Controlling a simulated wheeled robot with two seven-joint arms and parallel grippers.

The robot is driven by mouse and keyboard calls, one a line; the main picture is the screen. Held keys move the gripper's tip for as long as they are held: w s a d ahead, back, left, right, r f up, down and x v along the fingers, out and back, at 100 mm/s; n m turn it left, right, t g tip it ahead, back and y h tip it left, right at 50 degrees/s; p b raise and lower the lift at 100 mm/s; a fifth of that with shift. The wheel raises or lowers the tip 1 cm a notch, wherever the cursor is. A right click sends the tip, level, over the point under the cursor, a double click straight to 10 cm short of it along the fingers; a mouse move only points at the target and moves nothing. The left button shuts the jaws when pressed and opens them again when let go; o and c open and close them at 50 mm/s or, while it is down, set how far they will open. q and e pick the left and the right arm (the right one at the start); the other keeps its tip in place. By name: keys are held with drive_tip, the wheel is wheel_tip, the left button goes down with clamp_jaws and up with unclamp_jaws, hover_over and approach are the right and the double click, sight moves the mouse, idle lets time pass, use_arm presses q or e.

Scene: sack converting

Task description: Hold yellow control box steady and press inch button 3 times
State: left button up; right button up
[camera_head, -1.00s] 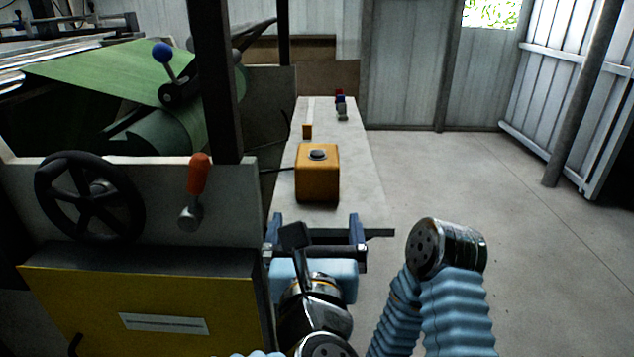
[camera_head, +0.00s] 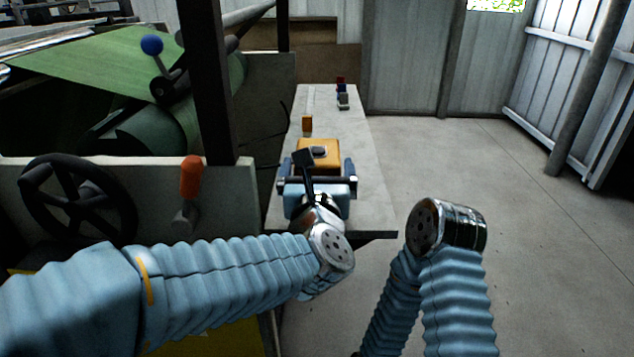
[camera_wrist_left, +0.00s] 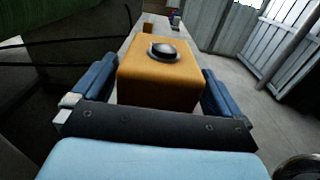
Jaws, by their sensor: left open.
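The yellow control box (camera_head: 318,147) stands upright on the pale bench, with a dark round inch button (camera_head: 318,152) on its top. In the left wrist view the box (camera_wrist_left: 158,85) fills the middle and its button (camera_wrist_left: 163,51) shows clearly. My left gripper (camera_head: 317,166) is open at the near side of the box. Its two blue fingers lie to the left and right of the box's near part, and I cannot tell whether either touches it. The box's lower near face is partly hidden by the gripper. My right gripper is out of view.
The narrow bench (camera_head: 365,190) carries a small orange block (camera_head: 307,124) and small dark items (camera_head: 342,98) farther back. At left stand a handwheel (camera_head: 75,198), an orange-handled lever (camera_head: 190,178) and a dark post (camera_head: 213,80). The floor at right is clear.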

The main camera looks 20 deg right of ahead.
use_arm(q)
drive_tip(key=shift+w+d, duration=0.15)
drive_tip(key=shift+w, duration=0.45)
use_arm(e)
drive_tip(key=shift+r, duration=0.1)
use_arm(q)
drive_tip(key=c, duration=0.9)
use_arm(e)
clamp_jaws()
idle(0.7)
